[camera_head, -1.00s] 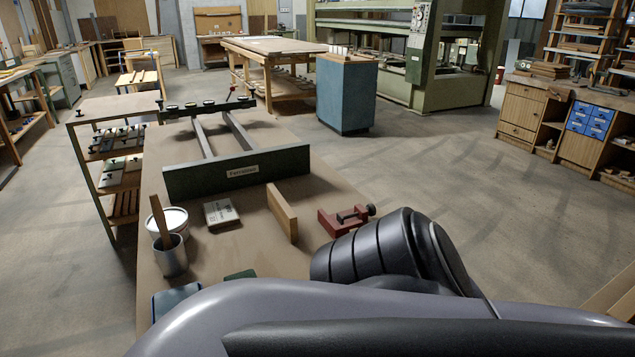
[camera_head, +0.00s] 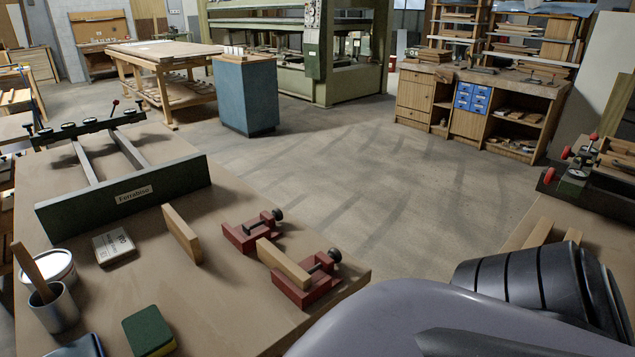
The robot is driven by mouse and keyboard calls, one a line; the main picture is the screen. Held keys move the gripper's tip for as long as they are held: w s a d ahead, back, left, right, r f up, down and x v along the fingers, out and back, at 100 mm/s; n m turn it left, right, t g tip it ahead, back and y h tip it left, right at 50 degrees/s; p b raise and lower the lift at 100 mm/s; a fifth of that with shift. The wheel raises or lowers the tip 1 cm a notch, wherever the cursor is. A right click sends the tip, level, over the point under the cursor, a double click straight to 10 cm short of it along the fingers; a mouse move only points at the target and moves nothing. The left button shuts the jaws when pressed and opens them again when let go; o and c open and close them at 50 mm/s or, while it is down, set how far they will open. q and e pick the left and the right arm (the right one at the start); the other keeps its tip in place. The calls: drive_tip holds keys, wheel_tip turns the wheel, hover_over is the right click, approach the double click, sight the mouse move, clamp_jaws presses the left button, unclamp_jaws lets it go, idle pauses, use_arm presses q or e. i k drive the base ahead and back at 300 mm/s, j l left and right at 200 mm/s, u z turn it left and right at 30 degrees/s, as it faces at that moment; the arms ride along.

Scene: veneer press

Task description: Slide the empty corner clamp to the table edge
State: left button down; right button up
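Two red corner clamps with dark screws stand near the right edge of the table (camera_head: 140,275). The farther clamp (camera_head: 240,239) is empty. The nearer clamp (camera_head: 302,294) stands close to the table's right corner, with a wooden piece (camera_head: 283,263) set in it. One of my arms, grey and black, fills the lower right of the head view. Neither gripper's fingers show.
A green frame press labelled "Forraline" (camera_head: 130,195), a wooden block (camera_head: 182,234), a small box (camera_head: 114,246), a white tub (camera_head: 62,268), a metal cup (camera_head: 56,310) and a green sponge (camera_head: 148,331) are on the table. Open floor (camera_head: 370,185) lies beyond it.

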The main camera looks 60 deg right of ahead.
sight(245, 244)
drive_tip(key=z, duration=1.3)
